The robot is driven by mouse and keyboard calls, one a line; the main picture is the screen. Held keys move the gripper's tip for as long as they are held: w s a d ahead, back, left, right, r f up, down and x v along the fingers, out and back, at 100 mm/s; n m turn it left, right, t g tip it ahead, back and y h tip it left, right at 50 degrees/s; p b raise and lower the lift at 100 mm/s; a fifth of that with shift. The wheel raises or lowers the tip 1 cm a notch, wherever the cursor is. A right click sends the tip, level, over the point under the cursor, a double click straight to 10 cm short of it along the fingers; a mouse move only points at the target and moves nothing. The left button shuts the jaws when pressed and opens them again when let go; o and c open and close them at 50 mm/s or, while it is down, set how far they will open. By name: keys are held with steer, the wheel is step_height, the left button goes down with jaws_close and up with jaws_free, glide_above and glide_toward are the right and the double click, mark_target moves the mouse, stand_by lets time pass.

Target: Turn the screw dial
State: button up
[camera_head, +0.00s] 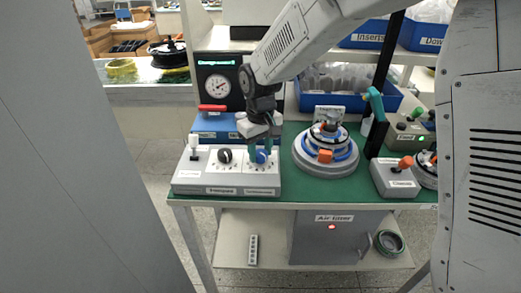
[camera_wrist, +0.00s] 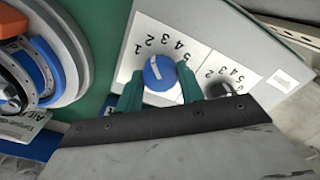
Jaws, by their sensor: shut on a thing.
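The blue dial (camera_wrist: 160,72) has a white pointer line and sits on a white panel with printed numbers. My gripper's green fingers (camera_wrist: 160,90) are on either side of it, shut on it in the wrist view. In the head view my gripper (camera_head: 262,148) reaches down to the same blue dial (camera_head: 261,157) at the right of the light grey control box (camera_head: 226,187). A black dial (camera_head: 225,155) sits to its left on the same box; it also shows in the wrist view (camera_wrist: 218,90), partly hidden by my gripper.
A white-knobbed lever (camera_head: 194,146) stands at the box's left end. A round grey fixture with blue rings (camera_head: 326,160) is to the right on the green table. A gauge (camera_head: 217,84) and blue bins stand behind. A small box with an orange-knobbed lever (camera_head: 397,180) is at the right.

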mark_target(260, 153)
steer(key=o, duration=1)
steer(key=shift+r, duration=3.9)
